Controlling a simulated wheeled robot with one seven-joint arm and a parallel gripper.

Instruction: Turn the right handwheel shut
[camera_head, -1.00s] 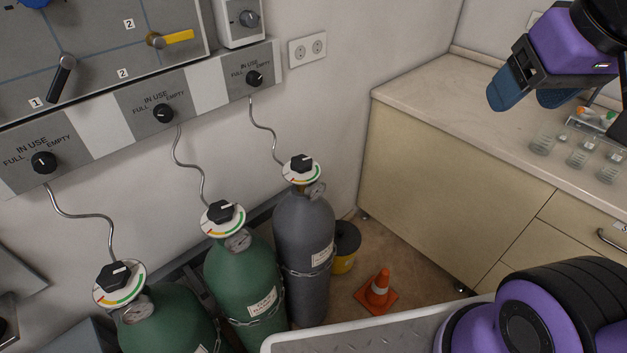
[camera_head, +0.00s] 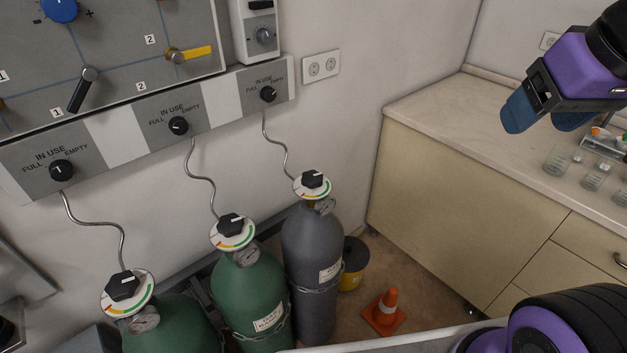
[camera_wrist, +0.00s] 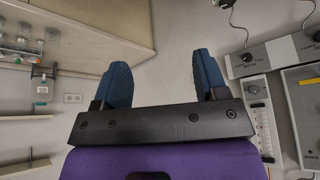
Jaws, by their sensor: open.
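Three gas cylinders stand chained along the wall in the head view, each topped by a black handwheel over a round coloured dial. The right handwheel (camera_head: 312,180) sits on the grey cylinder (camera_head: 312,250). The middle handwheel (camera_head: 231,225) and the left handwheel (camera_head: 122,286) sit on green cylinders. My gripper (camera_head: 545,120) is high at the upper right, over the counter and well apart from the handwheels. In the wrist view my gripper (camera_wrist: 162,82) shows two blue fingers spread wide with nothing between them. No handwheel is clearly visible in the wrist view.
A panel strip (camera_head: 150,130) with selector knobs runs above the cylinders, with thin pipes leading down. A beige counter (camera_head: 440,110) with glassware stands at the right. An orange cone (camera_head: 385,312) and a yellow-black spool (camera_head: 354,264) are on the floor beside the grey cylinder.

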